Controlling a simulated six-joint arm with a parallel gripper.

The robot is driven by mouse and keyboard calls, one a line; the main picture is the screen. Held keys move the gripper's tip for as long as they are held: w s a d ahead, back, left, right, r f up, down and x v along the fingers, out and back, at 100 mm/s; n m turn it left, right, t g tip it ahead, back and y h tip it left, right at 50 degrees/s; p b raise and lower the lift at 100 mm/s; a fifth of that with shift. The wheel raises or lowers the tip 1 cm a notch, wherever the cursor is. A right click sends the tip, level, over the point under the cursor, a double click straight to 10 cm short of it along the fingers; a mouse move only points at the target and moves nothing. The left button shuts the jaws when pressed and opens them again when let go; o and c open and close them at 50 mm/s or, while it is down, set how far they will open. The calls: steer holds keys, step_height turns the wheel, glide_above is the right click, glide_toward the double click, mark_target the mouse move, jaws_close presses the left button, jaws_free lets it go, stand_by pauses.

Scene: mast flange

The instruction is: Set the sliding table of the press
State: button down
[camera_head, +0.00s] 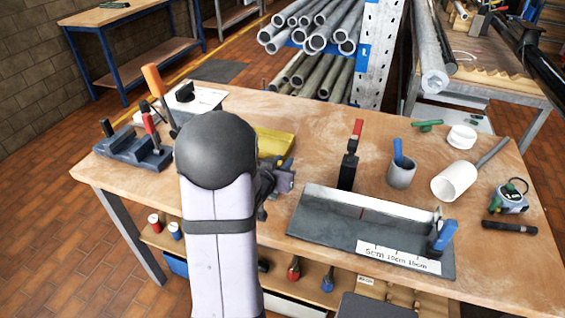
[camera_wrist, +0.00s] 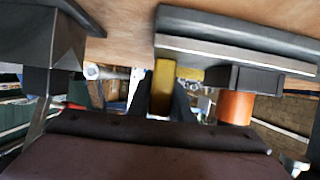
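What looks like the press's sliding table is the grey flat plate (camera_head: 330,236) at the front right of the bench, with a long pale upright wall along its back. A scale strip (camera_head: 398,257) marked 5cm, 10cm, 15cm lies at its front right. A blue handle (camera_head: 445,234) stands at its right end. A black post with a red handle (camera_head: 352,155) rises behind it. My gripper (camera_head: 281,180) is left of the plate, apart from it and partly hidden by my arm.
A grey holder with red- and orange-handled tools (camera_head: 135,150) and a yellow block (camera_head: 274,142) are left and behind. A grey cup (camera_head: 401,172), white pipe piece (camera_head: 452,182), tape measure (camera_head: 509,197) and black flashlight (camera_head: 510,227) lie right. Bare wood shows between them.

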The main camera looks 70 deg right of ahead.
steer(key=w+p, duration=0.3)
steer(key=w, duration=0.9)
steer(key=shift+r+p, duration=0.1)
steer(key=shift+p, duration=0.3)
steer(key=c, duration=1.6)
jaws_free()
steer(key=shift+w, duration=0.1)
steer(key=shift+b+v, duration=0.35)
steer(key=shift+v, duration=3.35)
